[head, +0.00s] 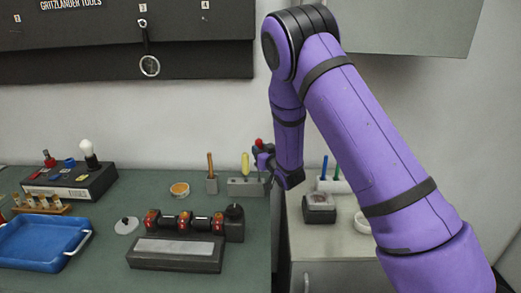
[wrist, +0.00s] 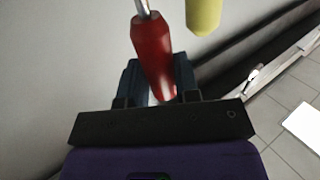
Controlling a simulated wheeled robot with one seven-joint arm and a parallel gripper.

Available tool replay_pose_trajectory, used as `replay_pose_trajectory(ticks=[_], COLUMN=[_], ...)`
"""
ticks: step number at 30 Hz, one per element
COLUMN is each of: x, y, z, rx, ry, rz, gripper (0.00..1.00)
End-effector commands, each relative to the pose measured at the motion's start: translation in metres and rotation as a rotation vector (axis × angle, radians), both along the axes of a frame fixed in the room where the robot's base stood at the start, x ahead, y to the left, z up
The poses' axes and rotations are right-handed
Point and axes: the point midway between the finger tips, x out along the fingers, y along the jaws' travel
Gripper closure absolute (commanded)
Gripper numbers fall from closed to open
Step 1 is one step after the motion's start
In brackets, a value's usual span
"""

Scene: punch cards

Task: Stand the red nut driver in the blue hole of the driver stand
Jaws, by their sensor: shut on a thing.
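My gripper (head: 263,153) is shut on the red nut driver (wrist: 152,52), above the back right of the green bench. In the wrist view the red handle lies between the jaws (wrist: 158,82), with its metal shaft pointing away at the top. In the head view only a bit of the red handle (head: 259,143) shows above the jaws. Below and left of the gripper is a grey block (head: 245,188), which looks like the driver stand, with a yellow-handled driver (head: 245,163) upright in it. The yellow handle (wrist: 203,14) also shows in the wrist view. I cannot make out the blue hole.
A small grey block (head: 211,186) holds an orange-handled tool. On the right cabinet, a white holder (head: 333,185) carries blue and green tools, beside a dark box (head: 319,208). A black device (head: 175,255) and a blue tray (head: 42,243) stand further forward.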

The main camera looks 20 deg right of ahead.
Motion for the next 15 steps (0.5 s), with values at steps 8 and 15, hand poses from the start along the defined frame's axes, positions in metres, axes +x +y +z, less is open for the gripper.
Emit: replay_pose_trajectory(ticks=[8,15], x=[0.0000,0.0000], y=[-0.0002,-0.0002], z=[-0.0075,-0.0081], rx=[0.000,0.000], ry=[0.001,0.001], rz=[-0.001,-0.001], gripper=[0.91,0.91])
